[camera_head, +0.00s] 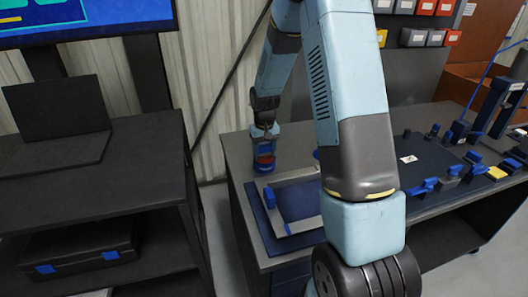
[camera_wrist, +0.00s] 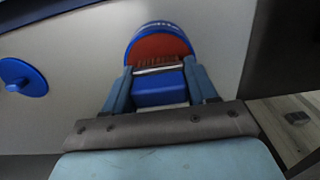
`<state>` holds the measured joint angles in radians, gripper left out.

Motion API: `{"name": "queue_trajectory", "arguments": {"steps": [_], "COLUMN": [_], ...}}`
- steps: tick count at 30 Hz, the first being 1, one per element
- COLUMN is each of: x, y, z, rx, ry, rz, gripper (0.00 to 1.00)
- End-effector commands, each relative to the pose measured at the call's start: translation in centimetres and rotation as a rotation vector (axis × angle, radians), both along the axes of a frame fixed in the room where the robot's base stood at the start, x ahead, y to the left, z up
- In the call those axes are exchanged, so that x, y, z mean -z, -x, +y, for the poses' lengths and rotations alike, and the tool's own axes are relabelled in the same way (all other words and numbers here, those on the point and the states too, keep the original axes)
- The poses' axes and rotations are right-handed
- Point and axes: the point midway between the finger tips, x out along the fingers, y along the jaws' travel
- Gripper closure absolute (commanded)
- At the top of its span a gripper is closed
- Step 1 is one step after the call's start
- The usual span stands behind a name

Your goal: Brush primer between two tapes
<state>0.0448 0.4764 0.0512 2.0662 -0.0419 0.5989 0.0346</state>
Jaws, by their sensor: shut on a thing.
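In the wrist view, my gripper (camera_wrist: 160,85) is shut on the blue handle of a brush (camera_wrist: 160,93). A pale ferrule and bristles show beyond the fingers. The bristles are at the mouth of a blue-rimmed can (camera_wrist: 160,27) with a red-brown inside; how deep they reach is not clear. In the head view, my gripper (camera_head: 265,130) is just above the blue can (camera_head: 264,166), which stands upright at the bench's back left corner. A grey frame around a dark blue panel (camera_head: 297,201) lies in front of the can, partly behind my arm.
A round blue lid-like disc with a knob (camera_wrist: 22,77) lies left of the can in the wrist view. Blue clamps (camera_head: 425,187) and fixtures crowd the right of the bench (camera_head: 237,155). A dark shelf unit (camera_head: 95,190) stands at left, with a floor gap between.

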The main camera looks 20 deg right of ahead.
Motion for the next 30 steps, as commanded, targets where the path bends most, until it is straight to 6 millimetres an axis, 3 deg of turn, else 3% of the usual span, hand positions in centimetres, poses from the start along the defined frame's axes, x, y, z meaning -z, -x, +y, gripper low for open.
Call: {"name": "queue_trajectory", "arguments": {"steps": [7,30], "x": [-0.3,-5.4], "y": [0.1,0.0], "z": [0.0,0.0], "rx": [0.000,0.000], "ry": [0.000,0.000], "rz": [0.003,0.000], "gripper": [0.67,0.67]}}
